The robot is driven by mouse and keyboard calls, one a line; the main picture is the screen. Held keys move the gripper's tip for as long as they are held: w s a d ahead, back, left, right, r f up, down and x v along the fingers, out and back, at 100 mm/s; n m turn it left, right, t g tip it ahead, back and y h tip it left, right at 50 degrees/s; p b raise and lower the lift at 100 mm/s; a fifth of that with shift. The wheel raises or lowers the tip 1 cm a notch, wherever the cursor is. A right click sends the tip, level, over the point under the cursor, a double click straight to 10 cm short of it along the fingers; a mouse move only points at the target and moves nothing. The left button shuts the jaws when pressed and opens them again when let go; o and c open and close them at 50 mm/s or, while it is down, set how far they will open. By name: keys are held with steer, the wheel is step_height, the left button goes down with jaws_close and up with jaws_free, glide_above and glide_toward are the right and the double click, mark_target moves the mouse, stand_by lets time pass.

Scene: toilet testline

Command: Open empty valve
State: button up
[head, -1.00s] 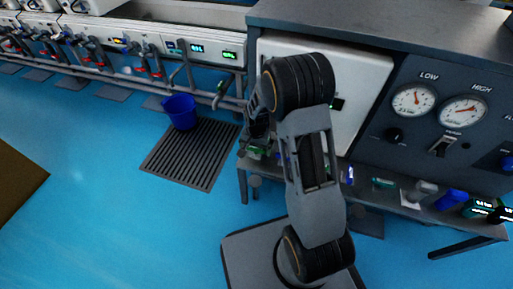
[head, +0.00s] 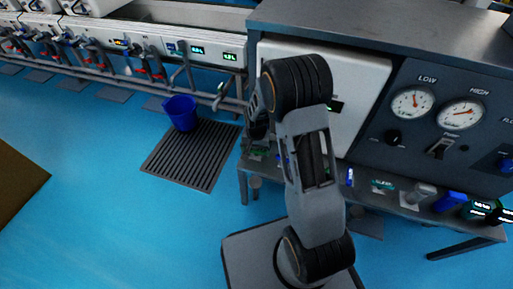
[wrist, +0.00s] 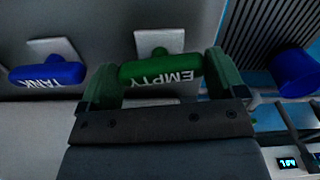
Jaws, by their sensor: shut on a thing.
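The empty valve's green handle (wrist: 160,70), marked EMPTY, shows upside down in the wrist view, on a stem coming from a light plate. My gripper (wrist: 160,88) has its two fingers at the two ends of this handle, shut on it. In the head view my arm hides most of the gripper and the handle at the left end of the bench.
A blue TANK handle (wrist: 47,74) sits beside the green one in the wrist view. A blue bucket (head: 181,112) stands on a floor grate (head: 190,160). A panel with gauges (head: 462,115) is on the right. Blue floor is open at left.

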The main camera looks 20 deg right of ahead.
steer(key=n+p, duration=0.1)
steer(key=n, duration=0.3)
steer(key=shift+r+p, duration=0.1)
steer(key=shift+p, duration=0.3)
steer(key=shift+n+p, duration=0.45)
steer(key=shift+n, duration=1.05)
steer(key=o, duration=0.6)
steer(key=shift+o, duration=0.2)
step_height(320, 180, up, 14)
steer(key=p, duration=0.5)
steer(key=shift+f, duration=0.2)
